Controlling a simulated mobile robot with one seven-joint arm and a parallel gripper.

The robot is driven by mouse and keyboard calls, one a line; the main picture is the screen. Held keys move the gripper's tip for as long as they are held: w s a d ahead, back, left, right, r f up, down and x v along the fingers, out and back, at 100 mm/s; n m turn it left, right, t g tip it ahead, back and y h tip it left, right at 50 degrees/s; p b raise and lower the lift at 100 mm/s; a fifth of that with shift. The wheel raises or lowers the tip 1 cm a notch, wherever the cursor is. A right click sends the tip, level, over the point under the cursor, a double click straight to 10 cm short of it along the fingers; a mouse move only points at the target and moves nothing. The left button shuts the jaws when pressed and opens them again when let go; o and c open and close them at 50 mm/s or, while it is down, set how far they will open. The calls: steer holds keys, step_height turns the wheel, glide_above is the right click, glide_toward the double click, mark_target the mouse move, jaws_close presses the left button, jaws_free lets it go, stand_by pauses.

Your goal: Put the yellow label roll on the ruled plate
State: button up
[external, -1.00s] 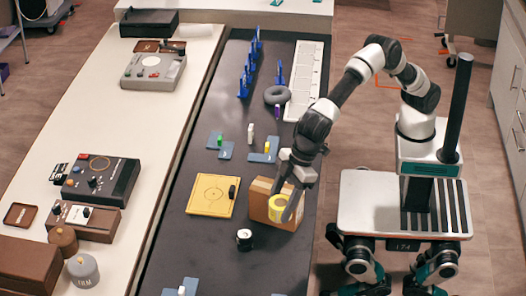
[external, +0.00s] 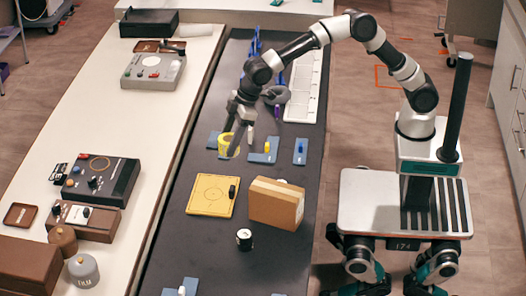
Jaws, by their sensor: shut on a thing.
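The yellow label roll (external: 224,147) is held in my gripper (external: 233,150), whose fingers are shut on it. Both are over the middle of the dark table, in front of a blue plate that they partly hide. How high the roll is above the table is hard to tell. A long white plate with cross lines (external: 304,88), which looks like the ruled plate, lies at the table's back right. It is behind and to the right of my gripper, and my arm crosses over its far part.
A black-and-white cup (external: 244,239) is in front. Small blue plates (external: 300,151) hold pegs.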

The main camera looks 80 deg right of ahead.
step_height(320, 180, down, 4)
glide_toward(231, 187)
steer(key=w+f, duration=0.1)
steer(key=w+a+f, duration=0.1)
steer(key=f, duration=0.1)
steer(key=w+a+f, duration=0.1)
steer(key=shift+w+f+b, duration=0.25)
steer(key=shift+b, duration=0.15)
steer(key=shift+f, duration=0.2)
steer(key=o, duration=1.1)
